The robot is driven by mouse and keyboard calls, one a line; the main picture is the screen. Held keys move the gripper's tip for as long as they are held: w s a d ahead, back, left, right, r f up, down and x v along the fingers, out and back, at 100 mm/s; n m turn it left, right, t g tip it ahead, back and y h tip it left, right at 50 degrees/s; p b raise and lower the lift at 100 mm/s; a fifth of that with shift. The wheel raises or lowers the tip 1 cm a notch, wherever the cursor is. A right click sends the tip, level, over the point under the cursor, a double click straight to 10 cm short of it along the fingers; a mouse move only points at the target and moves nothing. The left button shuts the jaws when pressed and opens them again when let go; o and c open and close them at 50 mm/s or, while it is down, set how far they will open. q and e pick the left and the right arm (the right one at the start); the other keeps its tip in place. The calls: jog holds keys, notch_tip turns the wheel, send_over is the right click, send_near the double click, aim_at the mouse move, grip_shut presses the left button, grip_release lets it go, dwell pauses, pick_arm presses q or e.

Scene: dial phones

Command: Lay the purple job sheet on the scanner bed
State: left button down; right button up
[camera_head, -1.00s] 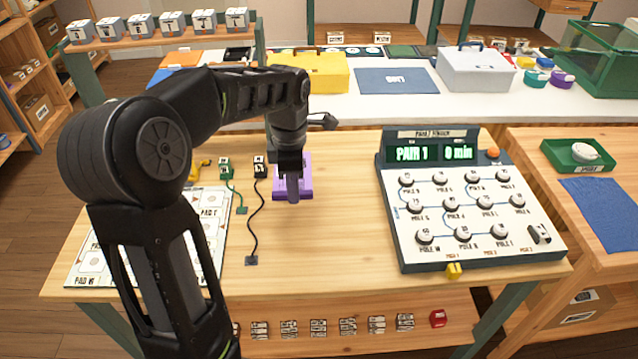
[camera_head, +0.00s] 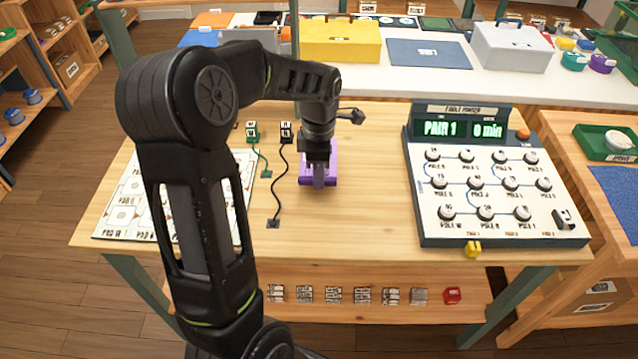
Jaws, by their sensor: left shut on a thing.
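A flat purple item (camera_head: 331,158) is at the middle of the wooden table, partly hidden by my left gripper. I take it for the job sheet, but its markings cannot be read. My left gripper (camera_head: 318,182) points down in front of it and is shut on it. Whether the item touches the table I cannot tell. My right gripper is not in view. I cannot pick out a surface that is clearly the scanner bed.
A sloped panel (camera_head: 430,229) with round dials and a lit display stands right of the purple item. A black cable (camera_head: 279,185) and a white sheet with pads (camera_head: 112,226) lie to the left. A blue labelled mat (camera_head: 431,53) and yellow case (camera_head: 340,42) are behind. Bare wood lies in front.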

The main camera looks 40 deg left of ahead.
pick_arm(q)
jog(key=shift+f, duration=1.85)
jog(key=shift+f, duration=0.1)
jog(key=c, duration=1.4)
grip_release()
notch_tip(320, 180, up, 12)
jog(key=shift+r, duration=0.15)
jog(key=shift+o, duration=0.2)
